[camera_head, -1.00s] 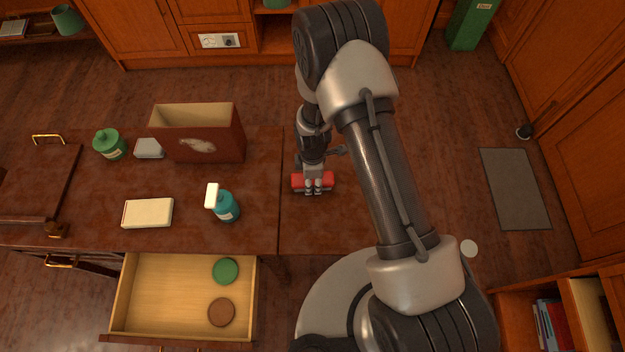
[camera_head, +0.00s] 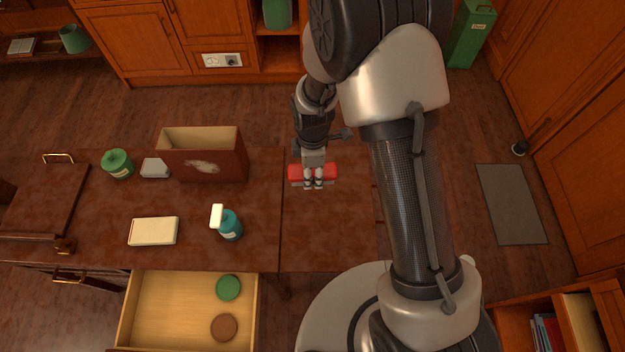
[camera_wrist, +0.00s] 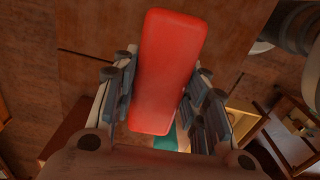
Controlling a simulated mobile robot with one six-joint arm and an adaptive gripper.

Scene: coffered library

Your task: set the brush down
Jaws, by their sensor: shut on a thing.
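The brush (camera_head: 326,170) is a red block with a paler grey underside, seen in the head view over the right part of the brown desk. My gripper (camera_head: 314,184) is shut on it, with the fingers on its near side. In the wrist view the red brush (camera_wrist: 168,70) lies between the two finger pads of my gripper (camera_wrist: 160,105). I cannot tell whether its underside touches the desk top (camera_head: 330,225).
A teal bottle (camera_head: 231,226), a cream book (camera_head: 154,231), an open box (camera_head: 205,166), a white block (camera_head: 155,168) and a green jar (camera_head: 118,164) stand to the left. An open drawer (camera_head: 170,310) holds green and brown discs. Desk near the brush is bare.

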